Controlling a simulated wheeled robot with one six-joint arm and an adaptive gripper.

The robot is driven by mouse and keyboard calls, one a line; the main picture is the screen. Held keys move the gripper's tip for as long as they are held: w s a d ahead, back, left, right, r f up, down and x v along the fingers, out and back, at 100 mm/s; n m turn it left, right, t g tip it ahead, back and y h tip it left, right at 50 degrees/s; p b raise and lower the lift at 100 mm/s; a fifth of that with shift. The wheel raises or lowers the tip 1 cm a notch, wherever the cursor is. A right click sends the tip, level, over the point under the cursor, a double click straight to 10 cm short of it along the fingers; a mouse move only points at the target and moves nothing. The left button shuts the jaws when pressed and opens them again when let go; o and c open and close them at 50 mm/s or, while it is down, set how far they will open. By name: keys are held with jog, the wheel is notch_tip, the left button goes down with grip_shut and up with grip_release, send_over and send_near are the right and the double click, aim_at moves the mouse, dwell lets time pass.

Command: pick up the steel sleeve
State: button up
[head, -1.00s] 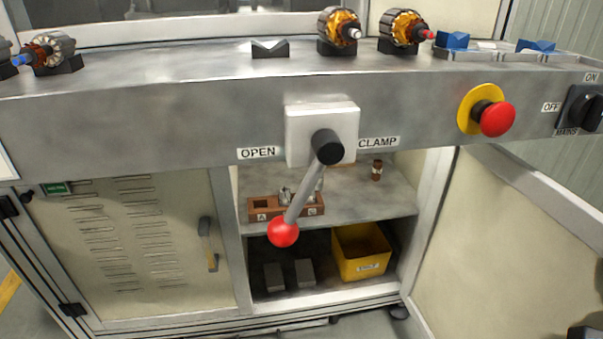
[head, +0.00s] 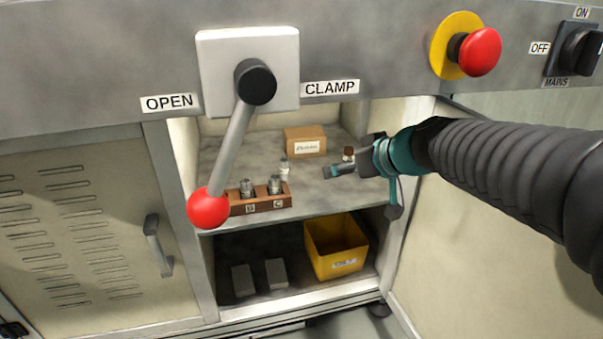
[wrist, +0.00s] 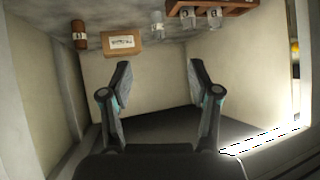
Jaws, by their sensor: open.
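My gripper (wrist: 159,64) is open with nothing between its fingers. In the head view my gripper (head: 342,169) is at the right of the open cabinet's upper shelf. A wooden rack (head: 266,201) with labels B and C sits at the shelf's front left, holding two metal pieces (head: 246,187) (head: 274,184). A small silvery cylinder (head: 284,168) stands alone behind the rack; it also shows in the wrist view (wrist: 157,25). I cannot tell which metal piece is the steel sleeve. The clamp lever partly hides the rack's left end.
A cardboard box (head: 305,141) stands at the shelf's back. A brown cylinder (head: 348,153) is close to my gripper in the head view. Above hangs the red-knobbed lever (head: 208,207). Below are a yellow bin (head: 336,246) and grey blocks (head: 277,273). The open door (head: 465,240) is at right.

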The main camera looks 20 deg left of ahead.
jog(key=n+t+y+b, duration=0.1)
jog(key=n+y+b, duration=0.1)
send_near(286, 161)
jog(key=x, duration=0.4)
jog(key=shift+w+a+r, duration=0.1)
jog(key=shift+a+r, duration=0.1)
jog(key=shift+a, duration=0.2)
jog(key=shift+f+p+x, duration=0.15)
jog(key=shift+p+x, duration=0.2)
jog(key=shift+x, duration=1.25)
jog(key=shift+f+p+x, duration=0.1)
jog(key=shift+p+x, duration=0.25)
jog(key=shift+x, duration=1.25)
jog(key=shift+d, duration=0.2)
grip_shut()
